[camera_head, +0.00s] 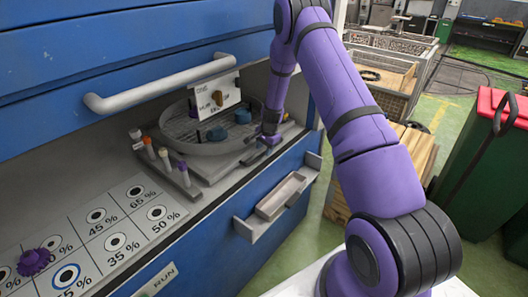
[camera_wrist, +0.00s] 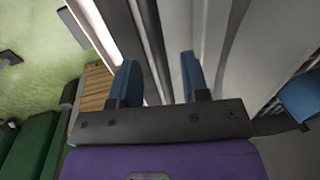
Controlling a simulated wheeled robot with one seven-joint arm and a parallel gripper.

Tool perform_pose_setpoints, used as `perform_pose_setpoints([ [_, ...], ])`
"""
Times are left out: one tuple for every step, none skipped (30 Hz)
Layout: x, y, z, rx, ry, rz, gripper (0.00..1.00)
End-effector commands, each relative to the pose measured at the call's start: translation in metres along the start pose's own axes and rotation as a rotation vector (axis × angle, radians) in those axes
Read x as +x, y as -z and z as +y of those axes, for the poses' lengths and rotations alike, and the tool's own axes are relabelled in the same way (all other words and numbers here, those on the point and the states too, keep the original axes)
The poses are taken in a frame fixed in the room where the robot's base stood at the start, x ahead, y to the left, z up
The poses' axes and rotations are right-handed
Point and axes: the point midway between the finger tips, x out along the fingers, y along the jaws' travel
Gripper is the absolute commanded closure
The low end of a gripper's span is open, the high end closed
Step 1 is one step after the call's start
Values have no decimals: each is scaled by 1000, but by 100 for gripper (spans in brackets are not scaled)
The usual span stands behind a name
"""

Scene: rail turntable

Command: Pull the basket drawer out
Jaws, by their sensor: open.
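A round grey mesh basket (camera_head: 183,142) sits on a grey drawer plate (camera_head: 222,176) inside the blue cabinet's bay. Blue pieces (camera_head: 217,134) and a white hanging sign (camera_head: 216,97) show at the basket. My gripper (camera_head: 264,146) is at the right front of the drawer plate, beside the basket, pointing down. In the wrist view my gripper (camera_wrist: 160,80) has its two blue fingers apart, with grey and dark edges running behind and between them. I cannot tell whether the fingers touch the drawer or straddle its edge.
A rack of capped vials (camera_head: 165,160) stands left of the basket. A percent chart (camera_head: 115,225) with a purple knob (camera_head: 34,262) lies on the ledge. A small tray (camera_head: 281,196) juts from the blue front. A green bin (camera_head: 488,160) stands at right. A grey bar handle (camera_head: 160,85) is above.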

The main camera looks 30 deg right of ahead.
Motion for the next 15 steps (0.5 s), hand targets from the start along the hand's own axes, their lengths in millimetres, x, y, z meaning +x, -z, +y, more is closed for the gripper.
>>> perform_pose_setpoints([
  [6,0,0,0,-1,-1,58],
  [9,0,0,0,-1,-1,58],
  [12,0,0,0,-1,-1,58],
  [14,0,0,0,-1,0,58],
  [16,0,0,0,-1,0,58],
  [17,0,0,0,0,1,58],
  [18,0,0,0,0,1,58],
  [19,0,0,0,1,1,58],
  [19,1,0,0,1,1,58],
  [19,1,0,0,1,1,58],
  [19,1,0,0,1,1,58],
  [19,1,0,0,1,1,58],
  [19,1,0,0,1,1,58],
  [19,0,0,0,1,1,58],
  [19,0,0,0,1,1,58],
])
